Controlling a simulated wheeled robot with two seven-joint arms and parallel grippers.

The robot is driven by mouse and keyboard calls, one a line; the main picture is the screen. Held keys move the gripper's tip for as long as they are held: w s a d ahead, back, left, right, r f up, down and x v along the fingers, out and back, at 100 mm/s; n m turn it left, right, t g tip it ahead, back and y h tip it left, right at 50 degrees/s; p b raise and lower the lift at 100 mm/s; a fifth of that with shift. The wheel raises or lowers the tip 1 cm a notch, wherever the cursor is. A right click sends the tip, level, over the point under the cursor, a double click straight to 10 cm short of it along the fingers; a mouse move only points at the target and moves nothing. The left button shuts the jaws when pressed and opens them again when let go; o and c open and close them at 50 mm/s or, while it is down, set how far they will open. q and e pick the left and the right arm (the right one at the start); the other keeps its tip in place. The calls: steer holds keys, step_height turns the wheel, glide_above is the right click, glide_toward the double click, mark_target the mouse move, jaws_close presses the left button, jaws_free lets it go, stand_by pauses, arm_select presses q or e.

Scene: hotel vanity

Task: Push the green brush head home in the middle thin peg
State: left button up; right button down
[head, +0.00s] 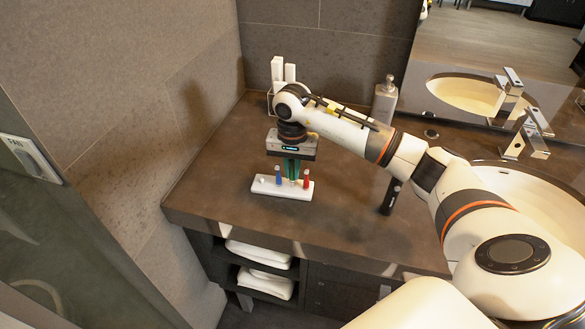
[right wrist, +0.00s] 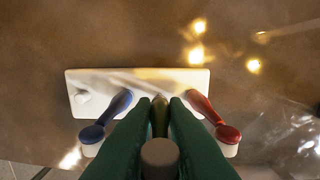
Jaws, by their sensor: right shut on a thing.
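My right gripper (head: 291,177) points down over the white peg stand (head: 268,188) on the vanity top. Its dark green fingers are shut on the green brush head (right wrist: 160,118), which stands between them in the right wrist view, its round end toward the camera. A blue brush head (head: 278,177) stands on the stand to the left, and a red brush head (head: 306,178) to the right. A short white peg (right wrist: 82,98) shows at the stand's left end. The middle peg and the lower end of the green head are hidden, so I cannot tell how far it sits.
A dark upright handle (head: 390,197) stands right of the stand. A soap dispenser (head: 384,101) and a white holder (head: 281,76) are at the back. The sink (head: 530,185) and tap (head: 527,135) are at the right. The counter in front of the stand is clear.

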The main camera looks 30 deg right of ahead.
steer(key=shift+f+b, duration=1)
steer(key=shift+f, duration=0.15)
steer(key=c, duration=1.4)
jaws_free()
steer(key=shift+o, duration=0.2)
steer(key=shift+r, duration=0.1)
step_height(320, 180, up, 12)
steer(key=shift+b, duration=1.1)
steer(key=shift+s, duration=0.1)
